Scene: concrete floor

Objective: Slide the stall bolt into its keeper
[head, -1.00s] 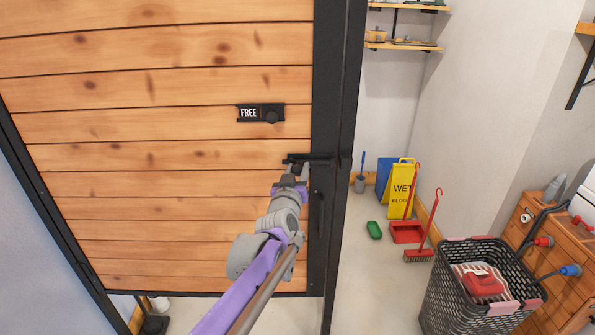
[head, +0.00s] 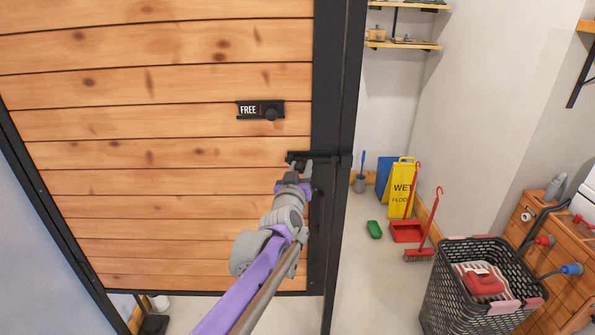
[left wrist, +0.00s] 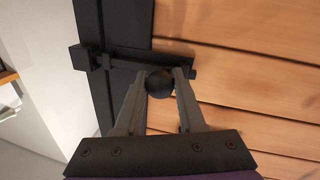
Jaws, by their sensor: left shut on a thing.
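The stall bolt (head: 326,157) is a black horizontal bar on the door's black edge frame. In the left wrist view, the bolt (left wrist: 130,65) has a round black knob (left wrist: 160,84). My left gripper (head: 297,171) is shut on this knob, one finger on each side, and it also shows in the left wrist view (left wrist: 161,88). The keeper (left wrist: 80,57) is a black block at the bolt's far end from the knob. The bar reaches up to it, but I cannot tell how far inside it is. My right gripper is out of view.
A black FREE indicator (head: 260,111) sits on the wooden door (head: 150,130) above the bolt. To the right are a yellow wet-floor sign (head: 401,190), a red dustpan (head: 406,232) and a black basket (head: 440,300) on the floor.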

